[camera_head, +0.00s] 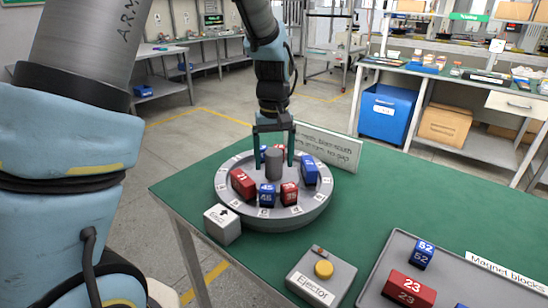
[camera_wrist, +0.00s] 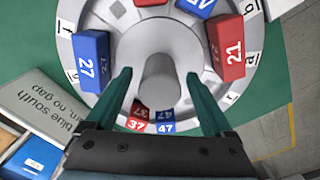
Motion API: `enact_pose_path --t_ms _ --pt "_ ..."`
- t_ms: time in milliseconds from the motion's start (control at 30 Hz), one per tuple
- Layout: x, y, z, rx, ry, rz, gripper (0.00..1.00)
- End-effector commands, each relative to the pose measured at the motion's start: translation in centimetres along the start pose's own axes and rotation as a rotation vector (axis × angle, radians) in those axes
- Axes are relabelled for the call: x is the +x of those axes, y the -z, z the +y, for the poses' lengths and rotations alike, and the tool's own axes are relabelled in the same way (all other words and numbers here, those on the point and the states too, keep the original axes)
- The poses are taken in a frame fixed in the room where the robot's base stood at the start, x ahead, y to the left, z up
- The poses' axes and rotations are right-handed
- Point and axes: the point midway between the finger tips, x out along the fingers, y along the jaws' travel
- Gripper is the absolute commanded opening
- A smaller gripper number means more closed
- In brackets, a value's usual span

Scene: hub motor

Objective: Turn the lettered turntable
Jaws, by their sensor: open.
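The round grey turntable (camera_head: 272,222) sits on the green table, with letter labels around its rim. Red and blue numbered blocks stand on it, including red 21 (camera_head: 242,184) and blue 27 (camera_wrist: 90,62). Blue 47 (camera_wrist: 166,127) and red 37 (camera_wrist: 138,126) show in the wrist view, partly hidden by my gripper. A grey cylindrical knob (camera_head: 273,165) rises at the turntable's centre. My gripper (camera_wrist: 158,75) is open over the centre, one finger on each side of the knob. I cannot tell whether the fingers touch it.
A white cube with an arrow (camera_head: 222,225) stands at the turntable's front left. An ejector box (camera_head: 322,278) with a yellow button is in front. A grey tray (camera_head: 377,287) holds blocks 52 and 23 at right. A sign (camera_head: 330,147) stands behind the turntable.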

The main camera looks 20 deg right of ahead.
Motion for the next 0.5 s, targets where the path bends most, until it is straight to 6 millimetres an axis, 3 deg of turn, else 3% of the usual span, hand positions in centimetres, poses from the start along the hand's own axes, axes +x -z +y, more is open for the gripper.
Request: enact_pose_path --t_ms 133,500 --pt "0.0 -0.01 0.0 0.0 0.0 0.0 0.84" --pt "-0.02 0.0 0.0 0.0 0.0 0.0 0.43"
